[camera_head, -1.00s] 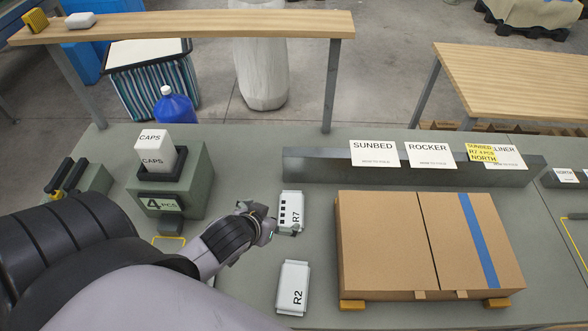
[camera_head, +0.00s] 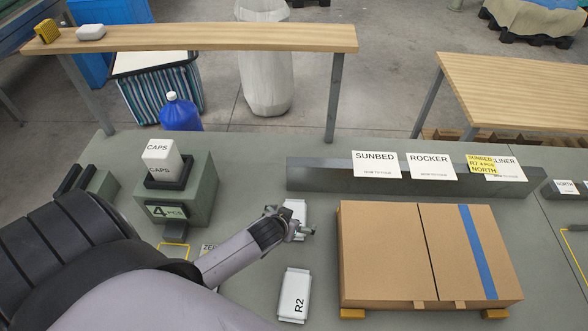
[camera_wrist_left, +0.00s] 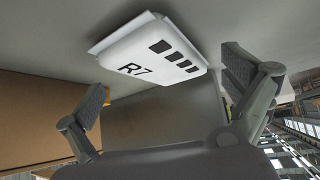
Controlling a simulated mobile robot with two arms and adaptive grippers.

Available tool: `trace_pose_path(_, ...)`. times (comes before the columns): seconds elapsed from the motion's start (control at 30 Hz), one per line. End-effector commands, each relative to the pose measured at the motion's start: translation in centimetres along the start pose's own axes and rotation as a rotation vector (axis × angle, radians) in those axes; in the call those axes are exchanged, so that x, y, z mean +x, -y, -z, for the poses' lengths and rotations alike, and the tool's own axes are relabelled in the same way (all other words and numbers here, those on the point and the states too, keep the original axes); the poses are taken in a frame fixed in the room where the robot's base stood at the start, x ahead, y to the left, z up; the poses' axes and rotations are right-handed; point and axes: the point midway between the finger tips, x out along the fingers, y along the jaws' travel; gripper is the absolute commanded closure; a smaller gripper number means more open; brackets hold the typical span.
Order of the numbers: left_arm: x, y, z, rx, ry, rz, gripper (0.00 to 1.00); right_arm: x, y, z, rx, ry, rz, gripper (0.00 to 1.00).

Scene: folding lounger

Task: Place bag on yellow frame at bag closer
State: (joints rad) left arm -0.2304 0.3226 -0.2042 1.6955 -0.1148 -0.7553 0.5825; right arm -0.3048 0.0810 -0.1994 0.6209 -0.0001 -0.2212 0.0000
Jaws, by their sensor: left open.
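The white bag marked R7 (camera_head: 297,208) lies on the grey-green bench, partly hidden behind my left gripper (camera_head: 300,232). In the left wrist view, bag R7 (camera_wrist_left: 152,50) shows its label and black squares beyond the spread fingers (camera_wrist_left: 165,110). The gripper is open and empty; whether a finger touches the bag is unclear. A second white bag, R2 (camera_head: 294,295), lies nearer. A yellow frame outline (camera_head: 188,245) on the bench is partly covered by my left arm. A green device with black rollers (camera_head: 88,180), perhaps the bag closer, stands at the left. My right gripper is out of view.
A green dispenser (camera_head: 198,200) marked 4 pcs holds a white caps box (camera_head: 162,158). A large cardboard box (camera_head: 385,260) lies right of the bags. A grey rail (camera_head: 320,176) with sign cards stands behind it. Another yellow outline (camera_head: 573,240) is at the right edge.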

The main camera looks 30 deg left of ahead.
Motion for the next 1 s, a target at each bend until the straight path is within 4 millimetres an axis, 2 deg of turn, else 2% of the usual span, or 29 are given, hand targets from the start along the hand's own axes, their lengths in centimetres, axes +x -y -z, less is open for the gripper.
trace_pose_path(0.13,1.04,0.0,-0.01,0.001,0.0,0.0,0.01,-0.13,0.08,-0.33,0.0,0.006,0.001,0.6)
trace_pose_path(0.37,1.16,0.0,-0.07,0.0,0.0,0.0,0.01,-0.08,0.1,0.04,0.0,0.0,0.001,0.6)
trace_pose_path(1.0,1.13,0.0,-0.1,0.0,0.001,0.0,0.43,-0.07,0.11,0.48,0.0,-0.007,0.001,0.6)
